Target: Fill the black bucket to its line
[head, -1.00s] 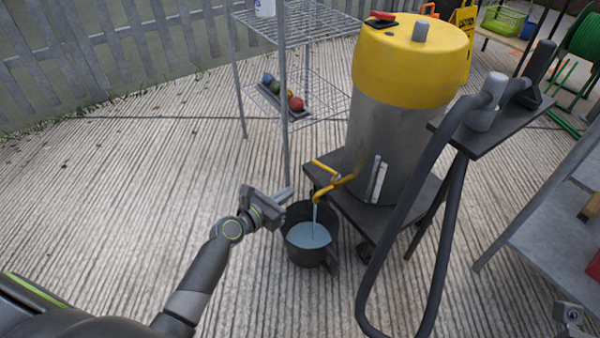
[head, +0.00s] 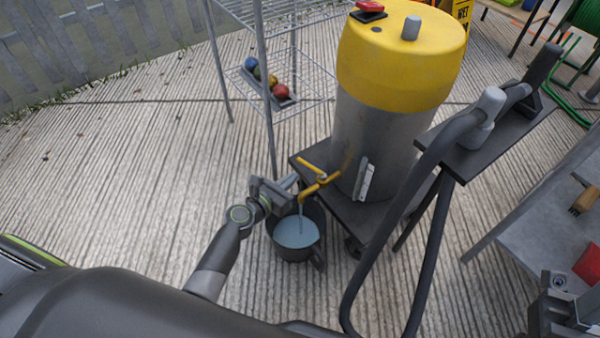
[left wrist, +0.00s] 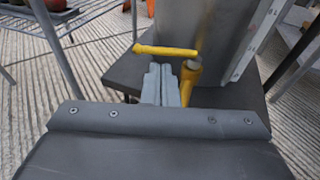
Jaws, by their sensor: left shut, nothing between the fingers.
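The black bucket (head: 312,254) stands on the ground below a yellow tap, with grey-blue liquid (head: 296,232) in it. A thin stream runs from the yellow tap (head: 322,185) into the bucket. The tap is on a steel and yellow tank (head: 385,140). My left gripper (head: 293,181) is shut and empty, beside the tap and above the bucket's back rim. In the left wrist view its closed fingers (left wrist: 160,84) are close to the yellow tap lever (left wrist: 165,50); contact cannot be told. The fill line is not visible. A grey gripper (head: 562,312), my right one, shows at the lower right.
The tank stands on a dark wheeled cart (head: 350,212). A black hose (head: 425,170) loops at its right. A wire rack (head: 262,75) with coloured balls stands behind. A grey table (head: 540,235) is at the right. The ground at the left is clear.

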